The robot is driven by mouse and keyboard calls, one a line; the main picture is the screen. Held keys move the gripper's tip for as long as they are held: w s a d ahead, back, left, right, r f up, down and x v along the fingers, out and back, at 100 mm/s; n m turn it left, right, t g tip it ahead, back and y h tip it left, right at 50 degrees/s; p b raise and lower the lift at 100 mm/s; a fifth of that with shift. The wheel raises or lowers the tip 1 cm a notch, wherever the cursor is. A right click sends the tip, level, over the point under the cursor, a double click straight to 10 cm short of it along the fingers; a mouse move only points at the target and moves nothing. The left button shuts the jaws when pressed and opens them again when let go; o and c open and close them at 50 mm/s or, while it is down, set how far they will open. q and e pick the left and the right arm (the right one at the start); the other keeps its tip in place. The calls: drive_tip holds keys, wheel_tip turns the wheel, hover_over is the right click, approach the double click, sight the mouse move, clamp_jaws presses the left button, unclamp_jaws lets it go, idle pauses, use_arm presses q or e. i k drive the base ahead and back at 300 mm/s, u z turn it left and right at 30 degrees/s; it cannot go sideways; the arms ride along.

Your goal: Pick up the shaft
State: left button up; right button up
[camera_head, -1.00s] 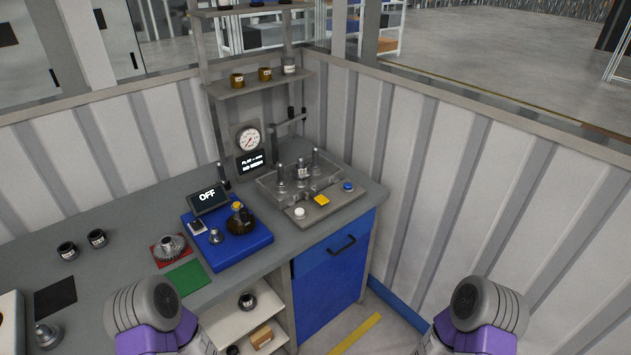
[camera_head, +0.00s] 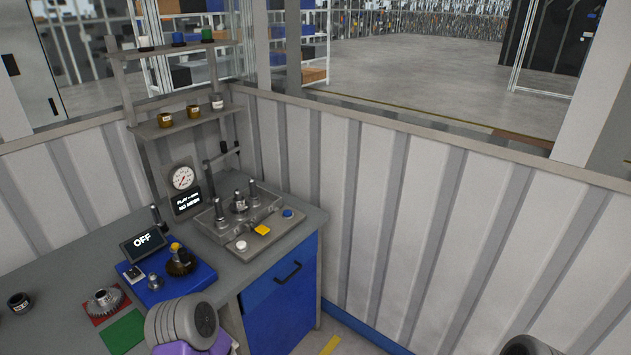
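I cannot tell for certain which part is the shaft. A small upright metal part (camera_head: 155,281) stands on the blue station (camera_head: 190,292), beside a dark brown gear (camera_head: 180,263). A silver gear with a raised hub (camera_head: 105,299) sits on a red pad (camera_head: 91,316). A grey fixture (camera_head: 236,235) at the bench's right end holds several upright metal pins. Only rounded links of my two arms show at the bottom edge. Both grippers are out of the picture.
A gauge (camera_head: 182,178) and shelves (camera_head: 187,122) stand behind. A ribbed wall (camera_head: 400,220) closes off the right.

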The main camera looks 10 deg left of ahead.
sight(254, 196)
drive_tip(key=z, duration=0.3)
drive_tip(key=i, duration=1.15)
drive_tip(key=u, duration=0.9)
drive_tip(key=i, duration=0.65)
drive_tip(key=u, duration=0.7)
